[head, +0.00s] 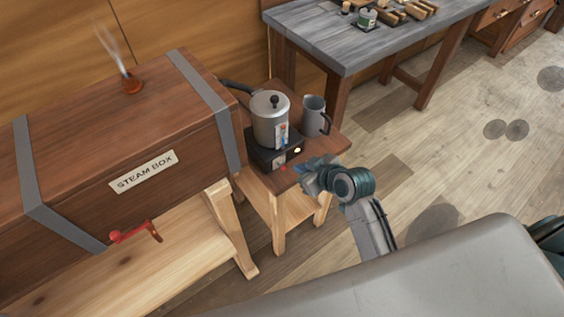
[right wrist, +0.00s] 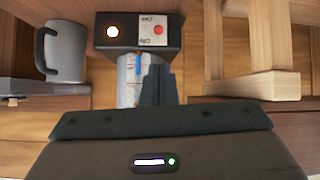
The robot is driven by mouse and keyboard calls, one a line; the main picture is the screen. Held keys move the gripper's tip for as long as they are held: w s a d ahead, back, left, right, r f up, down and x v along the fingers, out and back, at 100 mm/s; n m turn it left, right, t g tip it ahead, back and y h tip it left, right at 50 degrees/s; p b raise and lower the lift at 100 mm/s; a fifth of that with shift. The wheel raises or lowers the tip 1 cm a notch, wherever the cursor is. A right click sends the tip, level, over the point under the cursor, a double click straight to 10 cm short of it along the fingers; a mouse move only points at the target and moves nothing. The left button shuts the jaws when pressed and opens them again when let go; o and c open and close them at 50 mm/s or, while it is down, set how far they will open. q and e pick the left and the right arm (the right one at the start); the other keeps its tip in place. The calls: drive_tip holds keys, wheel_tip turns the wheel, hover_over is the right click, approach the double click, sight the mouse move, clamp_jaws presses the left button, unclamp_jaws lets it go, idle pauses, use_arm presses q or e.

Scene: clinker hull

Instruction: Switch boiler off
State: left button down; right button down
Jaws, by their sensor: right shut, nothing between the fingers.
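The boiler is a grey metal pot (head: 270,120) with a black-knobbed lid on a black base (head: 262,148), on a small wooden stand. The base front has a lit amber lamp, seen in the right wrist view (right wrist: 113,32), and a pale switch plate (right wrist: 147,20) with a red knob (right wrist: 158,30) and lettering at two levels. The wrist view is upside down; I cannot tell the switch's position for sure. My right gripper (head: 306,176) is shut and empty in front of the base; its fingers (right wrist: 157,84) appear apart from the switch. My left gripper is out of view.
A grey jug (head: 314,116) stands beside the boiler. A wooden steam box (head: 90,140) with a red handle (head: 135,233) and a steaming vent is at left, joined by a dark hose. A grey-topped workbench (head: 350,45) stands behind. Floor at right is clear.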

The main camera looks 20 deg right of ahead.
sight(281, 166)
drive_tip(key=p+x, duration=0.2)
drive_tip(key=x, duration=0.8)
drive_tip(key=shift+f, duration=0.1)
